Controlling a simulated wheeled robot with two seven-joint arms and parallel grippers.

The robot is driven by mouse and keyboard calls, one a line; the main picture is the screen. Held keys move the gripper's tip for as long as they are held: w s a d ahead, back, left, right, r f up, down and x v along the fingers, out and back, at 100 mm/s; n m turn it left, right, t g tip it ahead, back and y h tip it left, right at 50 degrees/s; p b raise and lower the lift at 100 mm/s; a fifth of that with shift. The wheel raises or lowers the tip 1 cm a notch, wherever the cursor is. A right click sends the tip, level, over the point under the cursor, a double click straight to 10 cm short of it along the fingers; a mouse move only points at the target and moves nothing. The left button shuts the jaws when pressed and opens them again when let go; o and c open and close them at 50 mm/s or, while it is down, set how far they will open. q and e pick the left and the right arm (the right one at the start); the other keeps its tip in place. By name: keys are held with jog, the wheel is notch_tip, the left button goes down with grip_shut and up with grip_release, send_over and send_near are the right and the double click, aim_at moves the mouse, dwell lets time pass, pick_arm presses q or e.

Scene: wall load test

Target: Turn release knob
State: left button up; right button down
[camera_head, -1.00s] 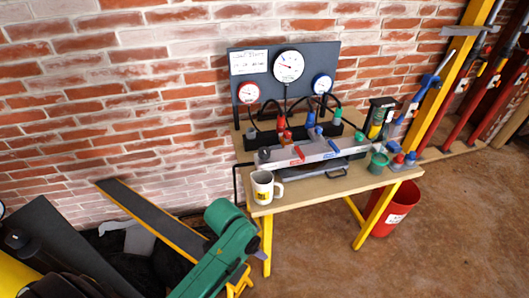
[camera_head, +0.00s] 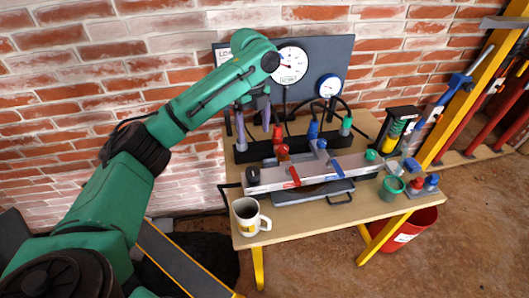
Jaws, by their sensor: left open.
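My left gripper (camera_head: 254,123) is open and empty, pointing down over the left part of the gauge bench. Its purple-tipped fingers are near the black valve block (camera_head: 262,152), and I cannot tell whether they touch anything. Several knobs could be the release knob, and no label tells which: a red one (camera_head: 282,152), a blue one (camera_head: 313,130), a green one (camera_head: 345,126) and a black one (camera_head: 253,175) at the left end of the metal bar. My right gripper is not in view.
A dark panel with a large white gauge (camera_head: 290,65) and a blue-rimmed gauge (camera_head: 329,86) stands behind. A white mug (camera_head: 249,216) sits at the table's front left corner. A green cup (camera_head: 391,188) and a red bucket (camera_head: 405,228) are at right. Black hoses arch near the gauges.

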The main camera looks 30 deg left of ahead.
pick_arm(q)
send_near(252, 170)
jog(key=shift+s+f+p, duration=0.45)
jog(key=shift+s+f, duration=0.3)
jog(key=shift+s, duration=0.25)
jog(key=f, duration=0.1)
jog(key=w+f, duration=0.1)
jog(key=f, duration=0.3)
jog(key=shift+w, duration=0.25)
notch_tip(252, 170, down, 2)
jog(key=shift+w+f, duration=0.1)
jog(key=shift+w, duration=0.05)
jog(key=c, duration=1.4)
jog(key=shift+o, duration=0.2)
jog(key=shift+p, duration=0.3)
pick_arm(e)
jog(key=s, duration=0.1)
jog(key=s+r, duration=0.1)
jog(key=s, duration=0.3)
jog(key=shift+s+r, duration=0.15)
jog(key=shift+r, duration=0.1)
